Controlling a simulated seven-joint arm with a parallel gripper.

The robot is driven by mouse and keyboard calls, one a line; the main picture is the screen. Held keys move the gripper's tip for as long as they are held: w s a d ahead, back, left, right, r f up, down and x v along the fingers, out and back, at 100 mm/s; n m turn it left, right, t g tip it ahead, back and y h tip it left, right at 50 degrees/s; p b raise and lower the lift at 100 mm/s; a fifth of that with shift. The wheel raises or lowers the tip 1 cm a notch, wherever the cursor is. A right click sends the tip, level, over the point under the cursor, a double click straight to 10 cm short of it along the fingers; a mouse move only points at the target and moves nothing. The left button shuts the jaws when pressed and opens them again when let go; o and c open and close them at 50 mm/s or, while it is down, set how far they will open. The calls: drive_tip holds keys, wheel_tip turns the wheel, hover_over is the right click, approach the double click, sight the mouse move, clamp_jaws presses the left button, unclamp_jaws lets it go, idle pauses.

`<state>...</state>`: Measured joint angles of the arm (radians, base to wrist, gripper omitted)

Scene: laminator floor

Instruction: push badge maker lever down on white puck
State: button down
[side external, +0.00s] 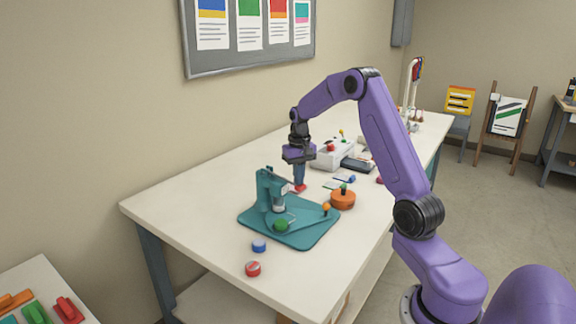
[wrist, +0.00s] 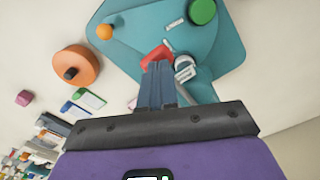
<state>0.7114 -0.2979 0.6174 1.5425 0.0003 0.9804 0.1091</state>
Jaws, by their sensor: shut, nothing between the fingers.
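The teal badge maker (side external: 268,188) stands upright on its teal base plate (side external: 310,236). A red piece, seemingly the lever's grip, lies right at my fingertips in the wrist view (wrist: 156,56) and in the side view (side external: 299,189). My gripper (side external: 299,184) points down behind the press, shut and empty, with its tips (wrist: 157,68) touching or just above the red piece; I cannot tell which. A pale round part (wrist: 184,68) shows beside the fingers, under the press head (side external: 279,207); I cannot tell whether it is the white puck.
A green disc (side external: 281,225) and an orange ball (side external: 326,208) are on the base plate. An orange round holder (side external: 343,199) stands right of it. Blue (side external: 259,246) and red (side external: 253,269) pucks lie in front. A white machine (side external: 333,154) stands behind. The table's left part is clear.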

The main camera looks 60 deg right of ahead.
wheel_tip(320, 180, up, 11)
idle(1.5)
idle(0.3)
drive_tip(key=s+a+n, duration=0.4)
drive_tip(key=a, duration=0.9)
drive_tip(key=s+a+n, duration=0.4)
drive_tip(key=s+a, duration=0.1)
drive_tip(key=a, duration=0.7)
drive_tip(key=s+a+f+n, duration=0.2)
drive_tip(key=s+n, duration=0.1)
drive_tip(key=s, duration=0.5)
drive_tip(key=s+a+f+n, duration=0.1)
drive_tip(key=s+n, duration=0.3)
drive_tip(key=s, duration=0.4)
drive_tip(key=s+a+f+n, duration=0.2)
drive_tip(key=s+a+n, duration=0.1)
drive_tip(key=s, duration=0.5)
drive_tip(key=shift+a+f+n, duration=0.15)
drive_tip(key=shift+f+n, duration=0.15)
